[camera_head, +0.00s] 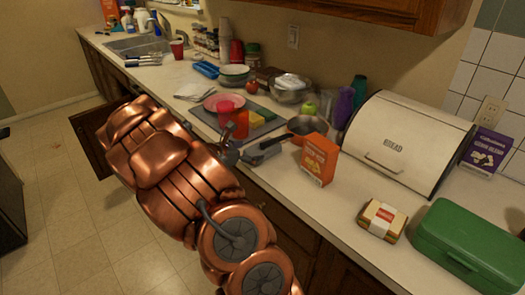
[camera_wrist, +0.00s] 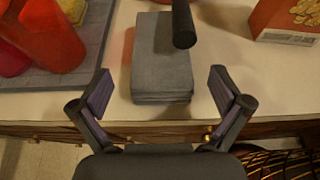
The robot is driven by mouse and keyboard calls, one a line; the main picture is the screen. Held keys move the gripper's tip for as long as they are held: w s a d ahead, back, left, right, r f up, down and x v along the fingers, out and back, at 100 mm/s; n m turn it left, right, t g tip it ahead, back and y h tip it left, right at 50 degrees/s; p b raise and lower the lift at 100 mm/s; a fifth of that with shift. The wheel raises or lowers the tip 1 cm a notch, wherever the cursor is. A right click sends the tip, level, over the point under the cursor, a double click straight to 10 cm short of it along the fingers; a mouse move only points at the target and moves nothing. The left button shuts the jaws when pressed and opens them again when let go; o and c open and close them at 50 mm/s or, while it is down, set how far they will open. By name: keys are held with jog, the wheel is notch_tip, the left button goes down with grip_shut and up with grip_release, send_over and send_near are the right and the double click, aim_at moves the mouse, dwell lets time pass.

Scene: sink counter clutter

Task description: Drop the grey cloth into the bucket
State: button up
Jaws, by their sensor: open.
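The grey cloth (camera_wrist: 162,68) lies folded into a thick, layered block near the counter's front edge in the wrist view. In the head view it (camera_head: 262,156) lies between the cutting mat and an orange box. My gripper (camera_wrist: 161,88) is open and empty, with one finger on each side of the cloth's near end. Gaps show between the fingers and the cloth. In the head view my copper arm hides most of the gripper. A black rod-like handle (camera_wrist: 183,25) shows over the cloth's far part; I cannot tell if it touches. I see no bucket in either view.
Red cups (camera_head: 241,124) stand on a grey mat (camera_head: 211,116) left of the cloth. The orange box (camera_head: 319,159) and a metal pan (camera_head: 308,126) are close on the right. A bread box (camera_head: 402,142), wrapped sandwich (camera_head: 382,220) and green case (camera_head: 473,244) lie farther right.

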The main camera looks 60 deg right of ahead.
aim_at(260, 148)
jog(key=d, duration=0.1)
jog(key=s+d+p, duration=0.1)
jog(key=d, duration=0.3)
jog(key=shift+s+f+p, duration=0.25)
jog(key=shift+f+p, duration=0.1)
jog(key=shift+s+d+f, duration=0.1)
jog(key=shift+d+f, duration=0.1)
jog(key=c, duration=1.3)
jog(key=shift+c, duration=0.2)
jog(key=shift+b, duration=0.5)
jog(key=w+a+b, duration=0.1)
jog(key=w+a, duration=0.1)
jog(key=a, duration=0.6)
jog(key=w+a+b, duration=0.2)
jog(key=w+a, duration=0.1)
jog(key=a, duration=0.6)
jog(key=shift+a+r, duration=0.15)
jog(key=shift+a, duration=0.05)
